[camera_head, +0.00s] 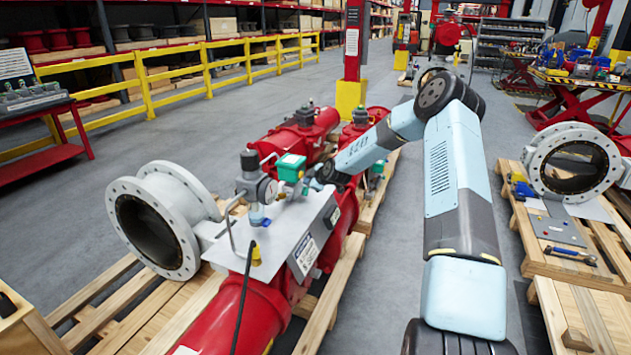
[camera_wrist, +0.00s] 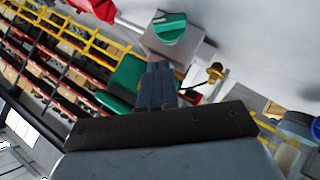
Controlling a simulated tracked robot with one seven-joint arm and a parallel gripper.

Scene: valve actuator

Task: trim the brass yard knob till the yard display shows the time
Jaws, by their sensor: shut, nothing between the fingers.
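My gripper (camera_wrist: 160,70) is shut, with its two dark fingers together and nothing between them. In the wrist view a brass knob (camera_wrist: 216,72) stands to the right of the fingertips, apart from them in the picture. A green round knob (camera_wrist: 170,26) on a pale block is beyond the tips, and a green box (camera_wrist: 126,76) is to their left. In the head view my gripper (camera_head: 318,184) is close to the green box (camera_head: 291,167) on the red valve actuator (camera_head: 240,315). I cannot make out the brass knob there, and no readable yard display shows in either view.
A grey flanged valve (camera_head: 160,220) lies left on a wooden pallet. Another flanged valve (camera_head: 572,165) stands right. Grey floor is open at the left.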

